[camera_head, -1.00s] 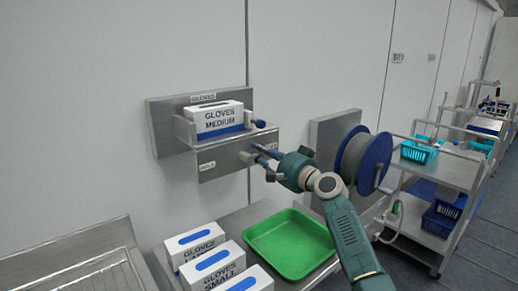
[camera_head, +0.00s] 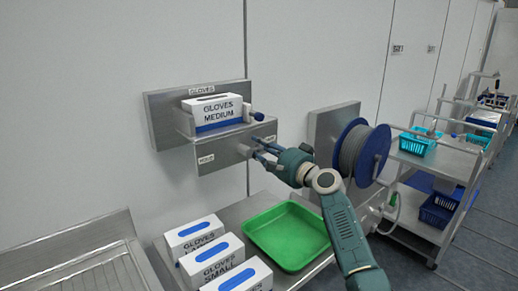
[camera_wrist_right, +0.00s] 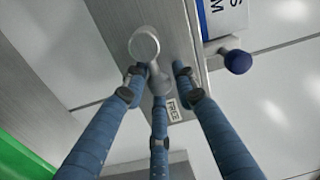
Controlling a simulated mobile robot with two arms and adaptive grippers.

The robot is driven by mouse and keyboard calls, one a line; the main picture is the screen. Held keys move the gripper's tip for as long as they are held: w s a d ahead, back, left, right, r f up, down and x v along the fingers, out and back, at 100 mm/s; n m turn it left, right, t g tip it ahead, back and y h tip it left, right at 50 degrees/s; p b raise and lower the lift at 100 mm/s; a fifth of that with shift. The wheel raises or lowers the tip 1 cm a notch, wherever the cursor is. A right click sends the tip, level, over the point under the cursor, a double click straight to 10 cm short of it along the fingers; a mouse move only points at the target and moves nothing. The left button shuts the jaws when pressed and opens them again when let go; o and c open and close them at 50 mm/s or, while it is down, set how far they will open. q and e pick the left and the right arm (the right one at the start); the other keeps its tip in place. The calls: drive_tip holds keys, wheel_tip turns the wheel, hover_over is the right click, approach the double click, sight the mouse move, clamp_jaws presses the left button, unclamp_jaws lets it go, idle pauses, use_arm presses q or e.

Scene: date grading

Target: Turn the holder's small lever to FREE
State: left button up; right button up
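The glove holder (camera_head: 226,151) is a grey metal wall bracket with a HOLD label (camera_head: 206,159) at the left of its front and a FREE label (camera_wrist_right: 172,109) at the right. Its small lever (camera_wrist_right: 159,80) shows in the right wrist view as a short silver arm on a round hub (camera_wrist_right: 144,45), with its free end towards the FREE label. My right gripper (camera_wrist_right: 158,78) has its blue fingers spread around the lever's end, with narrow gaps; contact is hard to tell. It also shows in the head view (camera_head: 259,150), hiding part of the lever. My left gripper is out of view.
A GLOVES MEDIUM box (camera_head: 217,112) sits in the holder, beside a blue-ended knob (camera_wrist_right: 238,61). Below are a green tray (camera_head: 288,237) and several glove boxes (camera_head: 213,262). A hose reel (camera_head: 362,154) stands close right of my right arm.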

drive_tip(key=shift+o, duration=0.5)
drive_tip(key=shift+d, duration=0.1)
drive_tip(key=shift+s+f, duration=0.1)
drive_tip(key=shift+s, duration=0.05)
drive_tip(key=v, duration=1.1)
drive_tip(key=shift+s+d, duration=0.3)
drive_tip(key=shift+f, duration=0.1)
